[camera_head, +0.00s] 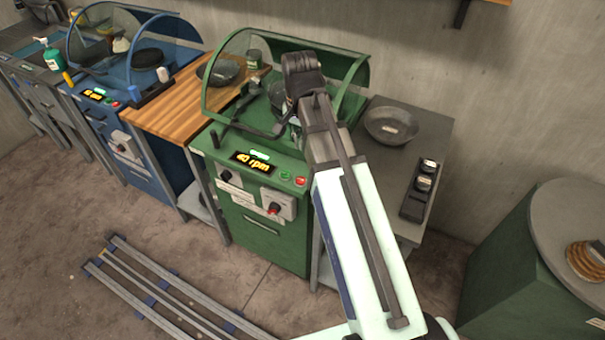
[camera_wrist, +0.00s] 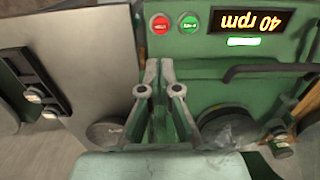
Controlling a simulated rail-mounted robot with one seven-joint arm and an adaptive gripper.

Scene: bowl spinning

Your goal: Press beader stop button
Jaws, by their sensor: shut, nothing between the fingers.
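The green machine (camera_head: 262,215) stands at the centre of the head view, with a lit 40 rpm display (camera_head: 252,161). Its red button (camera_head: 300,181) and green button (camera_head: 285,176) sit beside each other on the front panel. In the wrist view the panel is upside down, with the red button (camera_wrist: 160,24) left of the green button (camera_wrist: 188,24). My gripper (camera_wrist: 159,66) is shut and empty. Its fingertips appear just below the red button in that picture, apart from it. My arm hides part of the machine in the head view. Which machine is the beader is not readable.
A blue machine (camera_head: 110,135) with its own display stands left, beyond a wooden worktop (camera_head: 160,118). A clear curved guard (camera_head: 235,75) covers the green machine's top. A grey side table (camera_head: 430,135) holds a metal bowl (camera_head: 391,125). Rails (camera_head: 160,285) lie on the floor.

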